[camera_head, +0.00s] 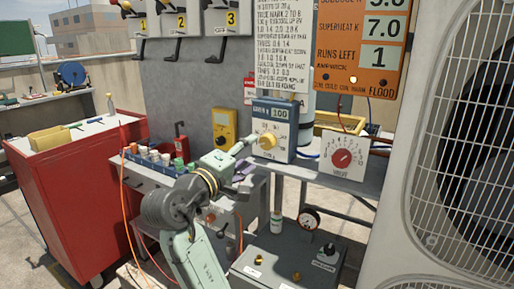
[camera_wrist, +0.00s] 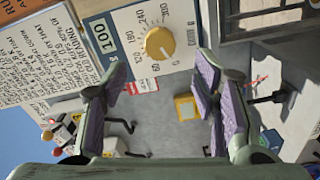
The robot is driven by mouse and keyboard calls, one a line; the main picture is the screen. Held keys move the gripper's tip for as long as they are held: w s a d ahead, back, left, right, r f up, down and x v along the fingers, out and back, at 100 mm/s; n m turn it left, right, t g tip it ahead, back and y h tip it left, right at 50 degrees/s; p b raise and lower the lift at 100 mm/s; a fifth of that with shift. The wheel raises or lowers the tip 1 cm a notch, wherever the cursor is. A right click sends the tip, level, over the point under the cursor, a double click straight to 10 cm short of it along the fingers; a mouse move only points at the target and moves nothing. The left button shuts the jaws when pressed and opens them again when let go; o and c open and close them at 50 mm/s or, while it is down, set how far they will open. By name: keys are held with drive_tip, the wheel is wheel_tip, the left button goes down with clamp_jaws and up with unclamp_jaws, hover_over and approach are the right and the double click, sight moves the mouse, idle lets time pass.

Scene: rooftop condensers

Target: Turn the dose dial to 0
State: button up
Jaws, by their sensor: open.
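The dose dial is a yellow round knob (camera_head: 267,141) on the front of a blue and white box (camera_head: 286,112) on the grey bench. The knob also shows in the wrist view (camera_wrist: 159,43), with a ring of printed numbers around it. The box's display (camera_head: 282,113) reads 100.
A white panel with a red dial (camera_head: 342,158) stands right of the box. A yellow meter (camera_head: 224,127) hangs on the grey wall behind. A large condenser grille (camera_head: 455,150) bounds the right side.

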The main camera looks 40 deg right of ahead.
drive_tip(key=shift+v, duration=2.4)
